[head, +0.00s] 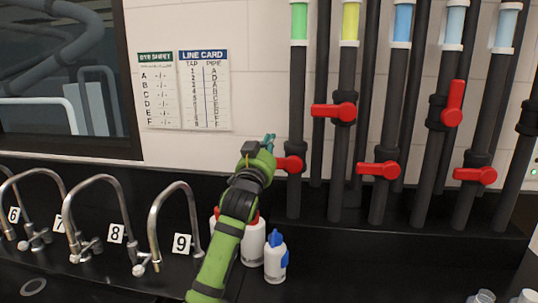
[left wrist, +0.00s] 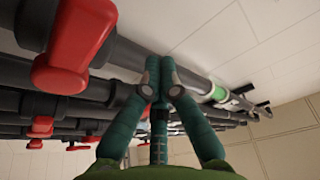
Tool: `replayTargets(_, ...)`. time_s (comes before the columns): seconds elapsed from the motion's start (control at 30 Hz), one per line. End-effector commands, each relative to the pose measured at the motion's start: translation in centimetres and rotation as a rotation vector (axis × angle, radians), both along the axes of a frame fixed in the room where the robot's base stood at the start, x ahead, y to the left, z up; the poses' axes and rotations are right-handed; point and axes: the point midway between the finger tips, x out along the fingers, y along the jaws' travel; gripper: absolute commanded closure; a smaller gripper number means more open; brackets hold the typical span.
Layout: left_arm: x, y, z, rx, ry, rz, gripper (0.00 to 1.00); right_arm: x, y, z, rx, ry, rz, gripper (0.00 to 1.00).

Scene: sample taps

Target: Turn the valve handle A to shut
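Several dark vertical pipes carry red valve handles; no letter is readable on them, so I cannot tell which is A. The green-banded pipe has a red handle (head: 291,163) pointing sideways, partly behind my left gripper (head: 268,142). My left gripper is just left of that handle. In the left wrist view its fingers (left wrist: 158,66) come together with nothing visible between them. A large red handle (left wrist: 75,45) is close by on the left there, apart from the fingers. My right gripper is out of view.
Other handles sit sideways on the yellow-banded pipe (head: 334,111) and lower down (head: 379,169), (head: 475,175); one stands upright (head: 452,105). White bottles (head: 275,260) stand on the counter below my left arm. Numbered taps (head: 178,215) are at left. Wall sheets (head: 205,90) hang behind.

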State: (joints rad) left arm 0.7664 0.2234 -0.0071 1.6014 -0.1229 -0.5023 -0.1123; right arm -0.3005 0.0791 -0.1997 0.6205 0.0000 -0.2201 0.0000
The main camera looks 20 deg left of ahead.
Motion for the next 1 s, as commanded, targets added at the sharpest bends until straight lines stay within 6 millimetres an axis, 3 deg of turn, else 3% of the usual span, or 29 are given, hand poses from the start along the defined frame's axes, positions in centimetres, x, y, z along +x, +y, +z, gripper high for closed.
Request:
replayTargets(0.3, -5.6, -1.7, -2.1, -0.001, 0.002, -0.003, 1.00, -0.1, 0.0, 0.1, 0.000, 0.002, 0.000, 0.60)
replayTargets(0.5, -8.1, -2.4, -2.9, 0.000, 0.001, -0.002, 1.00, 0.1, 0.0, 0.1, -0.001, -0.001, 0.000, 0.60)
replayTargets(0.93, -9.1, -2.6, -3.2, -0.001, 0.000, -0.001, 1.00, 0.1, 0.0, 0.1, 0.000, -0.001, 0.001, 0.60)
replayTargets(0.97, -9.1, -2.6, -3.2, -0.001, 0.000, -0.001, 1.00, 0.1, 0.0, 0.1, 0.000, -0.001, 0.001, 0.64)
replayTargets(1.0, -9.1, -2.6, -3.1, -0.001, 0.000, -0.001, 1.00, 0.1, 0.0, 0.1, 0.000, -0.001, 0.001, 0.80)
